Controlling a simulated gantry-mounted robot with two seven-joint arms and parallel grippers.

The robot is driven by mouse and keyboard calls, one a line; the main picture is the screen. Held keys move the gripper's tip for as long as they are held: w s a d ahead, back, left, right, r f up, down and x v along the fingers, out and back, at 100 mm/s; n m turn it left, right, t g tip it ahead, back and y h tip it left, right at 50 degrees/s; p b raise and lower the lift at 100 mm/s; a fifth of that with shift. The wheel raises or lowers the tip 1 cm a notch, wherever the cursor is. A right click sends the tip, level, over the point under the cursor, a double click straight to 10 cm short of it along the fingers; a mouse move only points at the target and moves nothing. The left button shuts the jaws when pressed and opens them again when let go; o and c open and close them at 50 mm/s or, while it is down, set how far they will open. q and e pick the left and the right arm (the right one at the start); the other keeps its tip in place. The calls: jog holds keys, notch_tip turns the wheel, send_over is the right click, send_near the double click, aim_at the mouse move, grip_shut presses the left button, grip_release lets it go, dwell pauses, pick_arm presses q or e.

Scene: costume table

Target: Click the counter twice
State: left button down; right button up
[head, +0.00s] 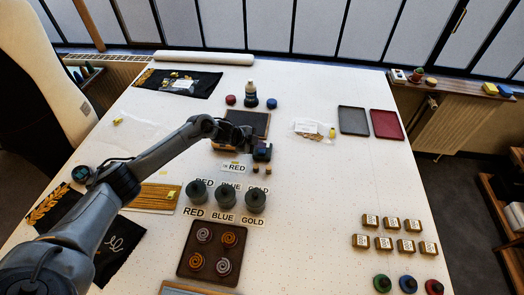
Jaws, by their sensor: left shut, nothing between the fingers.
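My left gripper (247,138) is over the middle of the white table, at the end of the arm from the left. It is shut and empty. A small dark block with a bluish top (262,152) stands right at the gripper's tip and looks like the counter, but it is too small to be sure. I cannot tell whether the fingers touch it. The gripper partly covers a dark board (254,117) behind it. My right gripper is not in view.
A RED card (235,168) lies just in front. Nearer stand dark pots labelled RED (197,193), BLUE (224,197) and GOLD (256,200), then a brown tray (183,270) of coils. Several labelled blocks (384,243) are at right. The table right of the pots is clear.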

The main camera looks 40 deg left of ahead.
aim_at(260, 152)
pick_arm(q)
jog(key=shift+f, duration=0.35)
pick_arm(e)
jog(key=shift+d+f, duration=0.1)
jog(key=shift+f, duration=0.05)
pick_arm(q)
jog(key=shift+f+b, duration=0.3)
jog(key=shift+f, duration=0.05)
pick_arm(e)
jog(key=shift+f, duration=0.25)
pick_arm(q)
jog(key=shift+f, duration=0.15)
dwell(0.4)
jog(key=shift+r+p, duration=0.8)
jog(key=shift+r, duration=0.15)
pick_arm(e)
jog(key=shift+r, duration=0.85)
pick_arm(q)
notch_tip(260, 152, up, 5)
jog(key=p, duration=0.4)
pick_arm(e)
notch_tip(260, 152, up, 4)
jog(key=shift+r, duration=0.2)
